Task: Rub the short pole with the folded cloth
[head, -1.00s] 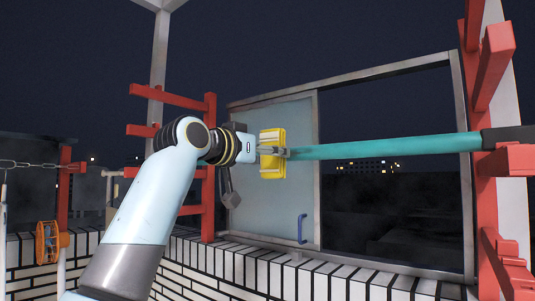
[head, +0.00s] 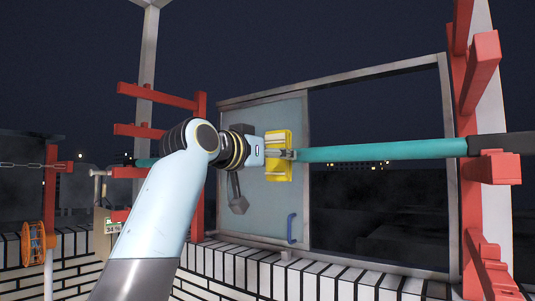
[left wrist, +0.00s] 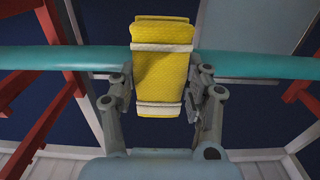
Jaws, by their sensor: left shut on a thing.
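The pole (head: 390,150) is a teal bar running level across the view, with a dark sleeve at its right end. It also shows on both sides of the cloth in the left wrist view (left wrist: 255,66). The folded cloth (head: 277,168) is yellow with pale bands. My left gripper (head: 285,154) is shut on it. In the left wrist view the cloth (left wrist: 162,62) sits between the two fingers and lies across the pole, hiding the stretch behind it. Whether it touches the pole all along is hard to tell. My right gripper is not in view.
Red racks stand at the left (head: 198,165) and right (head: 480,85), with arms sticking out. Behind the pole is a metal-framed window (head: 380,72) with a blue handle (head: 291,228). A white brick ledge (head: 330,272) runs below. An orange reel (head: 34,243) hangs at far left.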

